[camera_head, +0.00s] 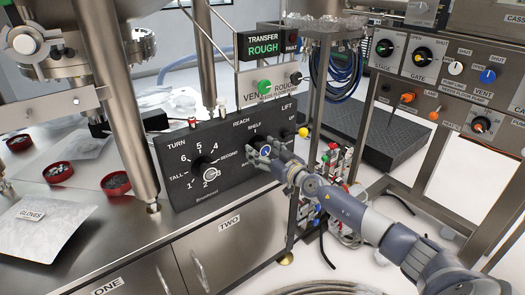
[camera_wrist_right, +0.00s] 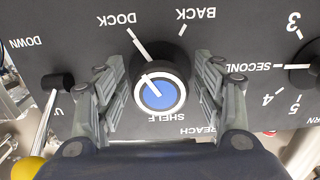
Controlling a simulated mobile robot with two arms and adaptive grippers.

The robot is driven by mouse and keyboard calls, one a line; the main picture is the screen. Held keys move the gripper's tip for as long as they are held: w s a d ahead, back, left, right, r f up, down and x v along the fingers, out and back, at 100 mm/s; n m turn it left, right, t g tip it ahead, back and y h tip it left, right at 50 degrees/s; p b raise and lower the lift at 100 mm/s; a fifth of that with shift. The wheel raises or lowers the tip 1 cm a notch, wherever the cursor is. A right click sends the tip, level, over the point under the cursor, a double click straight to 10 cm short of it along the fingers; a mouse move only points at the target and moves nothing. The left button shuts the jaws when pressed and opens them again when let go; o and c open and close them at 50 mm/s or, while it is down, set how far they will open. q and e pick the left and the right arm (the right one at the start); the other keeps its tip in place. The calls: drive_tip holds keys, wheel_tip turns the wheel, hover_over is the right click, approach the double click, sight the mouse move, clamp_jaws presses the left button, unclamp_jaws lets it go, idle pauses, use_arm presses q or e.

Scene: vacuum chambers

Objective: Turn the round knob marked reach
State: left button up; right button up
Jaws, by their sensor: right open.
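The reach knob (camera_head: 264,150) is round and black with a blue cap, on the dark control panel (camera_head: 168,158). It also shows in the right wrist view (camera_wrist_right: 162,92), upside down, with DOCK, BACK and SHELF printed around it. A white line on it lines up with the mark near DOCK. My right gripper (camera_head: 270,158) is at the panel, its fingers open on either side of the knob; the right wrist view shows the fingers (camera_wrist_right: 160,80) with visible gaps to it. My left gripper is not in view.
The numbered turn knob (camera_head: 208,170) is left of the reach knob. The lift lever with a yellow ball (camera_head: 304,132) is close on its right, also in the wrist view (camera_wrist_right: 30,168). A steel column (camera_head: 122,100) stands left of the panel.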

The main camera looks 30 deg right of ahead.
drive_tip(key=c, duration=1.1)
